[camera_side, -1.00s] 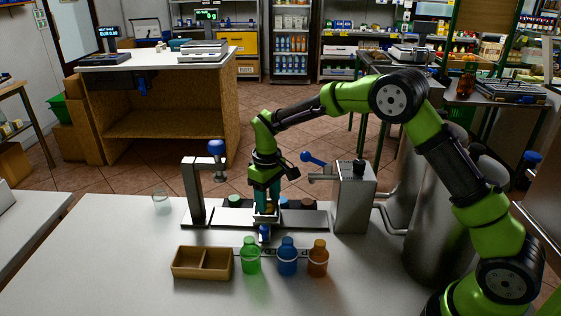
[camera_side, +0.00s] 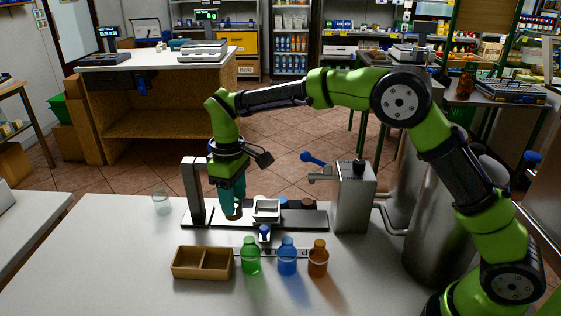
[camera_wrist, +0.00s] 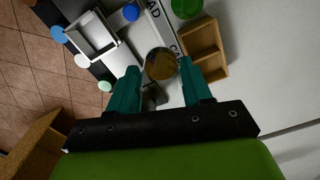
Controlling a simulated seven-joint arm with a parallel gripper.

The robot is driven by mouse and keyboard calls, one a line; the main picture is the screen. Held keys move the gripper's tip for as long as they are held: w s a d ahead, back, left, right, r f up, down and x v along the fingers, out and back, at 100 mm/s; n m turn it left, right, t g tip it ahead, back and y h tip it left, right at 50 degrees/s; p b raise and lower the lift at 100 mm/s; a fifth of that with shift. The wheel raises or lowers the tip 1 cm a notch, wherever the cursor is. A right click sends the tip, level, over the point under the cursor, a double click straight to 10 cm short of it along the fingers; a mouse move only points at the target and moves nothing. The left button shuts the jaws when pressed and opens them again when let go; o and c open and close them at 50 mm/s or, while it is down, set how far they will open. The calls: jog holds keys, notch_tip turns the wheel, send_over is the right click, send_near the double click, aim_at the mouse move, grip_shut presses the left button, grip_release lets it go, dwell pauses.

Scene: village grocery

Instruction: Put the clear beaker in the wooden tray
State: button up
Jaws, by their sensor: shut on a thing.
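A clear, see-through beaker (camera_side: 162,203) stands on the white table at the left in the side view, apart from my gripper. The wooden tray (camera_side: 202,277), with two empty compartments, lies near the front left; it also shows in the wrist view (camera_wrist: 221,48). My gripper (camera_side: 233,207) is shut on a small round amber-brown vessel (camera_side: 233,214), held above the left part of the metal rig. In the wrist view the vessel (camera_wrist: 161,64) sits between the fingertips. I cannot tell whether its colour is its own or its contents.
Green (camera_side: 250,259), blue (camera_side: 287,260) and orange (camera_side: 318,260) bottles stand right of the tray. A white square pan (camera_side: 266,207) sits on the rig. A metal dispenser (camera_side: 355,200) stands to the right. The table left of the tray is clear.

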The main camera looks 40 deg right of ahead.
jog(key=s+a+f+n, duration=0.2)
jog(key=a+n, duration=0.1)
jog(key=a, duration=0.4)
jog(key=shift+s+a+f, duration=0.1)
jog(key=shift+a+f, duration=0.05)
jog(key=shift+f, duration=3.25)
jog(key=shift+f, duration=0.4)
jog(key=o, duration=1.4)
jog(key=shift+r, duration=0.1)
notch_tip(320, 180, up, 8)
